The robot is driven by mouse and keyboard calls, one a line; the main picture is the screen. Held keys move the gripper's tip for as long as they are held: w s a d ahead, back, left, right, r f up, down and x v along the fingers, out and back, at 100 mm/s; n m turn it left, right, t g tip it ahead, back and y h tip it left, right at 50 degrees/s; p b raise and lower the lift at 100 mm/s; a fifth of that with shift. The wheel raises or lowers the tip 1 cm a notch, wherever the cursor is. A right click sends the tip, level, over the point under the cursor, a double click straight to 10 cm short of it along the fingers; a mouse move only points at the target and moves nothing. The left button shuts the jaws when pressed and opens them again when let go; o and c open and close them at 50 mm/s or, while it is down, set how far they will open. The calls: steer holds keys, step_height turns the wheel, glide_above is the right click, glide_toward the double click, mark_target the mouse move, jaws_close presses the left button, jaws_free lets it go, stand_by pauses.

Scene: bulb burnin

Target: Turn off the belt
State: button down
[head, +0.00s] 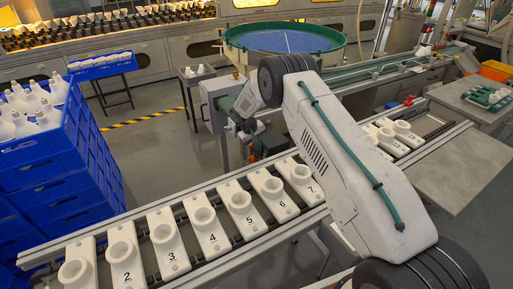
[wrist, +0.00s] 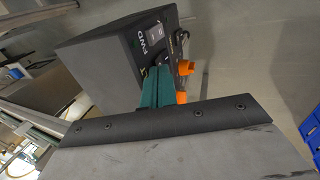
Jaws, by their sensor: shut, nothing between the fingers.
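A dark control box (wrist: 95,65) fills the upper left of the wrist view. Its panel bears a pale switch (wrist: 155,30) beside the letters FWD, further small controls, and orange parts (wrist: 186,68) at its side. My gripper (wrist: 158,78) is shut, with its teal fingers together and pointing at the panel. The fingers overlap part of the panel, so I cannot tell whether they touch it. In the head view my gripper (head: 243,133) is beyond the numbered row, near the end of a green belt conveyor (head: 375,70); my arm hides part of that conveyor.
A rail line with numbered white holders (head: 212,230) crosses the front. A round green-rimmed feeder (head: 285,40) is behind my arm. A grey table (head: 470,165) stands at right. Floor shows between crates and conveyor.

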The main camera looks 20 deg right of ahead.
steer(key=shift+a, duration=0.25)
steer(key=a+v, duration=0.1)
steer(key=v, duration=1)
steer(key=shift+s+a, duration=0.15)
steer(key=shift+a, duration=0.2)
